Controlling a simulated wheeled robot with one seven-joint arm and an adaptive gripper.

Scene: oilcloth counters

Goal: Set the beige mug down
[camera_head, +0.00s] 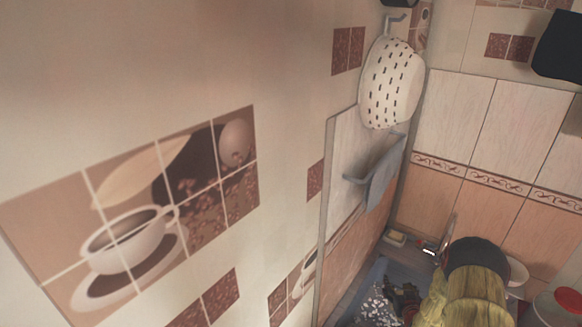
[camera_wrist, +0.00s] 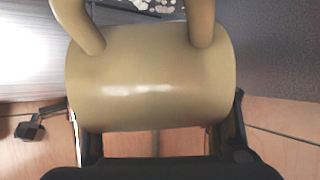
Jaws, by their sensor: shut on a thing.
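The beige mug (camera_wrist: 150,92) fills the middle of the wrist view, lying sideways across the picture, with its handle (camera_wrist: 203,25) toward the top. My gripper (camera_wrist: 157,108) is shut on the mug, with a dark finger at its left and right sides. The mug hides most of what lies behind it. I cannot tell from this view whether the mug touches any surface. I cannot make out the mug in the head view.
A dark grey surface (camera_wrist: 275,50) lies at the upper right of the wrist view, with wood-toned panels (camera_wrist: 285,150) below. In the head view, a tiled wall (camera_head: 200,60) fills the left, and a spotted white item (camera_head: 390,85) hangs from a hook.

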